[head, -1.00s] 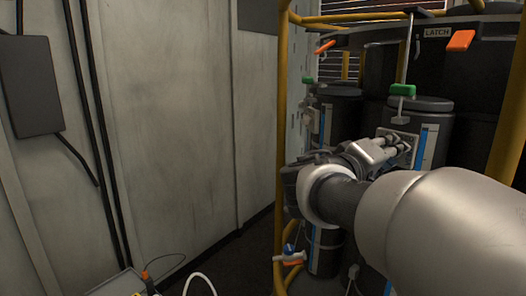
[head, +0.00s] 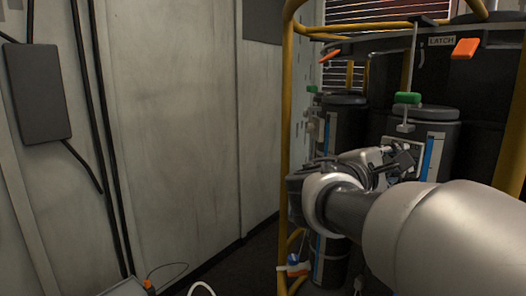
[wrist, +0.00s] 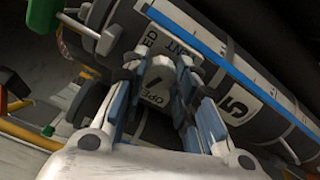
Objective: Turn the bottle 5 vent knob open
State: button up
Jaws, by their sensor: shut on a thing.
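Bottle 5 (head: 444,135) is a dark upright cylinder with a blue stripe. The wrist view shows its white label with a 5 (wrist: 238,103). The vent knob (wrist: 158,84) is a small grey block on a pale plate (head: 402,143) on the bottle's side. The plate carries lettering, partly covered, with OPEN and part of VENT showing. My gripper (wrist: 158,70) is shut on the knob, one finger on each side. It also shows in the head view (head: 398,158), against the plate. The knob itself is hidden there by my fingers.
A second dark bottle (head: 343,125) stands to the left. A yellow tube frame (head: 286,130) rises left of the bottles. A green block (head: 407,98) sits above bottle 5, and an orange handle (head: 465,48) is by the LATCH sign.

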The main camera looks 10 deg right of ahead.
jog(key=shift+n, duration=0.6)
jog(key=o, duration=1.1)
jog(key=shift+a, duration=0.1)
jog(key=v, duration=1.2)
